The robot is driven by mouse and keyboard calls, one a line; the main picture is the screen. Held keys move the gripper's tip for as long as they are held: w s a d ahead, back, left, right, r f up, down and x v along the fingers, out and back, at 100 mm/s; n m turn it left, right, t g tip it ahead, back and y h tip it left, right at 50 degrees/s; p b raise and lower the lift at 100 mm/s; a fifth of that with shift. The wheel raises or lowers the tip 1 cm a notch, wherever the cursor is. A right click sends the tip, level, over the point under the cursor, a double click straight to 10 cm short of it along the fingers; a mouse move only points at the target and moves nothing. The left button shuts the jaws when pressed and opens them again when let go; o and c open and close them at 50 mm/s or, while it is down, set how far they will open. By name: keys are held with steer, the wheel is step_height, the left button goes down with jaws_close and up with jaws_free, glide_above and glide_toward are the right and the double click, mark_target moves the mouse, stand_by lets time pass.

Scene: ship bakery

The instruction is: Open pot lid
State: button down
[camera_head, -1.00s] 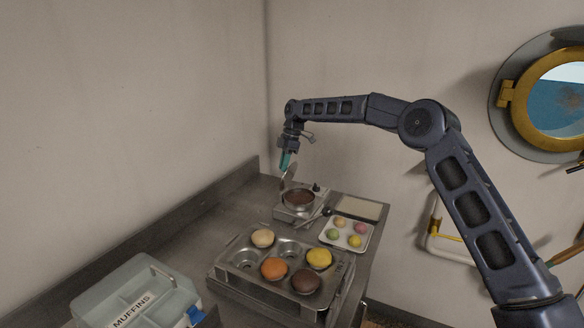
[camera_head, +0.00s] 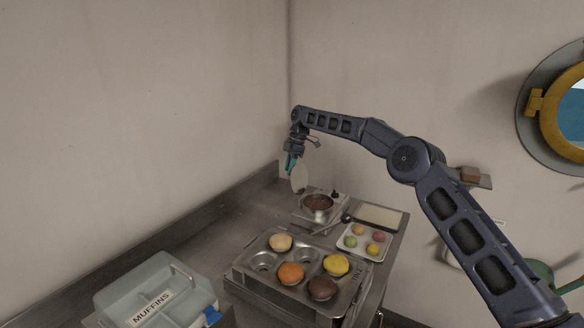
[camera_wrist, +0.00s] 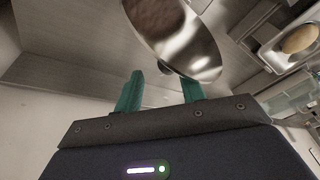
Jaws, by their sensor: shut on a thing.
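The pot (camera_head: 316,204) stands open at the back of the counter, with dark brown contents showing. The round metal lid (camera_head: 299,179) is off it, held tilted nearly upright above the pot's left side. The exact grip point on the lid is partly hidden.
A muffin tin (camera_head: 262,262) with several muffins stands in front of the pot. A small tray of coloured rounds (camera_head: 352,252) and a pale board (camera_head: 388,216) lie to the right. A box marked MUFFINS (camera_head: 125,290) is at front left. Walls close in the back and left.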

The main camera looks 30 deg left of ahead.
steer(key=shift+a+f, duration=0.25)
steer(key=shift+f, duration=0.85)
steer(key=c, duration=1.4)
jaws_free()
steer(key=shift+o, duration=0.6)
steer(key=shift+f, duration=0.15)
steer(key=shift+a, duration=0.1)
steer(key=shift+w, duration=0.2)
steer(key=shift+w+r, duration=0.1)
steer(key=shift+r, duration=0.15)
